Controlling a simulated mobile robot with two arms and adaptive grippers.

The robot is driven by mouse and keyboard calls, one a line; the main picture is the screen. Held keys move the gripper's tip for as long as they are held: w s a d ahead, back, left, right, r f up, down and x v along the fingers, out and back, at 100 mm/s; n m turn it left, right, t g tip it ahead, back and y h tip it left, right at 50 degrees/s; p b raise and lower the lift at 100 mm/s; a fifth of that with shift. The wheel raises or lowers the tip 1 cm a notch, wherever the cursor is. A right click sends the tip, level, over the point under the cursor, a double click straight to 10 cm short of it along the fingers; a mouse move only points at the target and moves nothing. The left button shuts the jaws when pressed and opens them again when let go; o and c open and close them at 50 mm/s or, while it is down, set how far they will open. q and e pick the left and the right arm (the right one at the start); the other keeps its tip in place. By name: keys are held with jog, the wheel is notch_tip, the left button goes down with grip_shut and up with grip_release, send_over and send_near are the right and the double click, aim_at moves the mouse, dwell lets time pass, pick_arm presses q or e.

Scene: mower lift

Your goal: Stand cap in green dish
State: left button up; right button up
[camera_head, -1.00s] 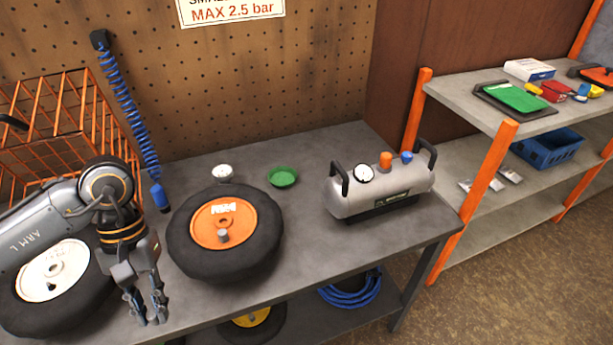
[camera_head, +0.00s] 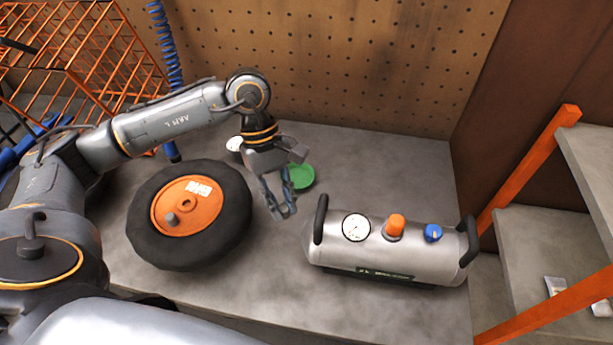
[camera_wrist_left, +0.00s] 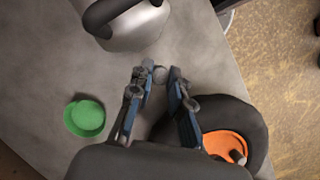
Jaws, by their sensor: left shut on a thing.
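My left gripper (camera_head: 284,210) is shut on a small grey cap, which shows between its fingertips in the left wrist view (camera_wrist_left: 160,74). In the head view the fingers mostly hide the cap. The gripper points down over the bench, just in front of the green dish (camera_head: 301,177). The dish is a shallow round bowl, and the part of it I see is empty. In the wrist view the dish (camera_wrist_left: 85,117) lies to the left of the fingers, apart from them. My right gripper is not in view.
A wheel with an orange hub (camera_head: 187,206) lies left of the gripper. A silver air tank (camera_head: 388,250) with dark handles stands to the right, close to the gripper. A white-faced gauge (camera_head: 235,144) sits behind the wheel. The bench (camera_head: 388,170) behind the tank is clear.

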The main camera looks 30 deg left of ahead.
pick_arm(q)
jog(key=w+a+n+t, duration=0.1)
jog(key=a+n+t, duration=0.35)
jog(key=n, duration=0.65)
jog(key=n+t+y+p, duration=0.2)
jog(key=n+p, duration=0.1)
jog(key=n, duration=0.8)
send_over(300, 177)
jog(key=s, duration=0.2)
jog(key=f, duration=0.7)
jog(key=shift+s+a, duration=0.15)
jog(key=shift+a, duration=0.2)
jog(key=shift+w+d+f, duration=0.1)
jog(key=shift+w+f, duration=0.3)
jog(key=shift+f, duration=0.2)
notch_tip(300, 177, down, 3)
jog(key=shift+r+p, duration=0.1)
jog(key=shift+p, duration=0.9)
jog(key=shift+f+m, duration=0.25)
jog(key=shift+m, duration=0.05)
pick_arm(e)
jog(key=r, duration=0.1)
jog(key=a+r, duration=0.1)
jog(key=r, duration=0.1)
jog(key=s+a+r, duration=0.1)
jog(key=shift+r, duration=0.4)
pick_arm(q)
jog(key=shift+f, duration=0.1)
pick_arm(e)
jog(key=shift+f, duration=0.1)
